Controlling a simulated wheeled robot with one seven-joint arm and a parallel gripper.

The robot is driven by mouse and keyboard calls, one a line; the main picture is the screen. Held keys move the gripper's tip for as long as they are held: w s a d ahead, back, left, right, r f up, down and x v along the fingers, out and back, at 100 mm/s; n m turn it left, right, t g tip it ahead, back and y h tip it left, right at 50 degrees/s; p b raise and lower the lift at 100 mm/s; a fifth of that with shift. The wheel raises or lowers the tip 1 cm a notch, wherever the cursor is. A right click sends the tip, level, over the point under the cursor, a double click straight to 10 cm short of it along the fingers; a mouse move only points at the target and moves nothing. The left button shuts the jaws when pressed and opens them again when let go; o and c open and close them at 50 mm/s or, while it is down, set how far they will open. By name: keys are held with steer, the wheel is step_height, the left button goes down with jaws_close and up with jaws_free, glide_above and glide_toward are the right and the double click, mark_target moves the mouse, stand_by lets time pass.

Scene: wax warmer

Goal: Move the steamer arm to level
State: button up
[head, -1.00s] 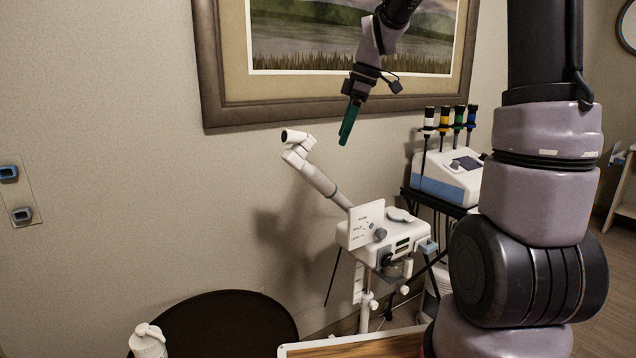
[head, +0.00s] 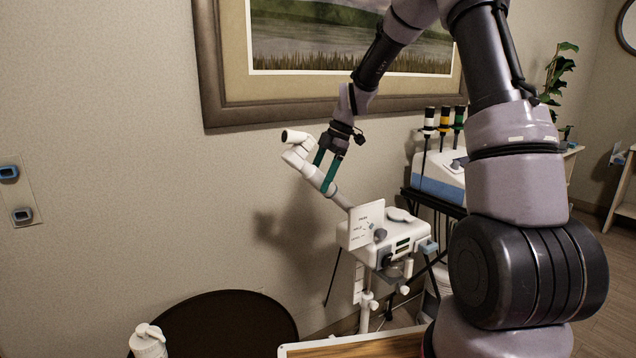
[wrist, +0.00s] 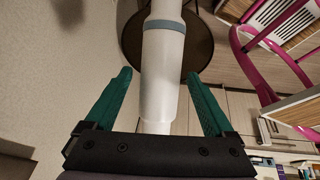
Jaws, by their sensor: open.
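The steamer arm (head: 302,160) is a white jointed tube. It slants up and left from the white steamer body (head: 408,234) to a nozzle (head: 295,136) at its upper end. A small labelled card (head: 360,216) stands at the arm's base; its lettering is hard to read. My gripper (head: 321,176) is open at the arm's middle, pointing down. In the wrist view my gripper (wrist: 159,76) has its green fingers on either side of the white tube (wrist: 163,85), which has a grey-blue band. Gaps show on both sides, so the fingers are not closed on it.
A white and blue device (head: 440,182) with several coloured-capped bottles stands on a dark stand at right. A framed picture (head: 215,75) hangs on the wall behind. A dark round seat (head: 225,330) and a white pump bottle (head: 148,343) are low at left.

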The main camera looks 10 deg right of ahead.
steer(key=shift+x, duration=0.75)
jaws_close()
steer(key=shift+a, duration=0.1)
